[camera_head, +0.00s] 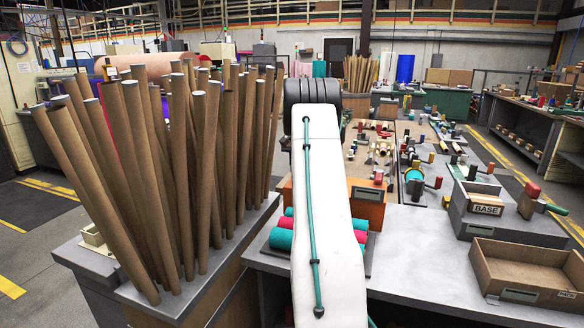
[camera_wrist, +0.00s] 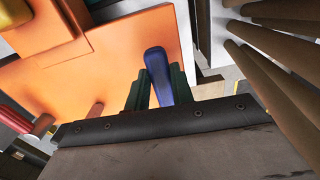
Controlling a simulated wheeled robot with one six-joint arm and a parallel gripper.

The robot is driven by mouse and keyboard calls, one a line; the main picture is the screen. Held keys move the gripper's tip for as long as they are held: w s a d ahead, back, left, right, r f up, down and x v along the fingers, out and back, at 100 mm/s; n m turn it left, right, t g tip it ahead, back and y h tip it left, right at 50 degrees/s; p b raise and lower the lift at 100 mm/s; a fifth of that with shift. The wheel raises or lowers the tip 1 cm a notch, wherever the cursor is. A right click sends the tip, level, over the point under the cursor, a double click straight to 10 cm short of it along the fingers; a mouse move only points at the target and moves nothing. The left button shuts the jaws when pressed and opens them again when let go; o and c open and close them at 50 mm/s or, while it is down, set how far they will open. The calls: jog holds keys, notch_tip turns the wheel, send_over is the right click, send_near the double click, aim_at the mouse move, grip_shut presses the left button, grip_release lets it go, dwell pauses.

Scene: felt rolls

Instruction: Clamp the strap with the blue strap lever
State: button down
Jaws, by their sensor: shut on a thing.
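The blue strap lever (camera_wrist: 158,68) stands up in the middle of the wrist view, with a rounded end. My gripper (camera_wrist: 158,92) has its dark green fingers on either side of the lever and is shut on it. The lever's lower end is hidden behind the dark edge of my wrist. I cannot make out the strap in either view. In the head view my white arm covers the middle, and both the gripper and the blue lever are hidden behind it.
An orange panel (camera_wrist: 120,55) with pegs lies behind the lever. Brown tubes (camera_wrist: 275,60) stand close at its right. In the head view, teal and pink rolls (camera_head: 282,239) lie beside my arm, and an open cardboard tray (camera_head: 525,290) sits at the bench's right.

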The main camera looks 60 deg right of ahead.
jog(key=shift+w, duration=0.1)
jog(key=c, duration=1.2)
grip_release()
notch_tip(320, 180, up, 8)
jog(key=shift+f, duration=0.1)
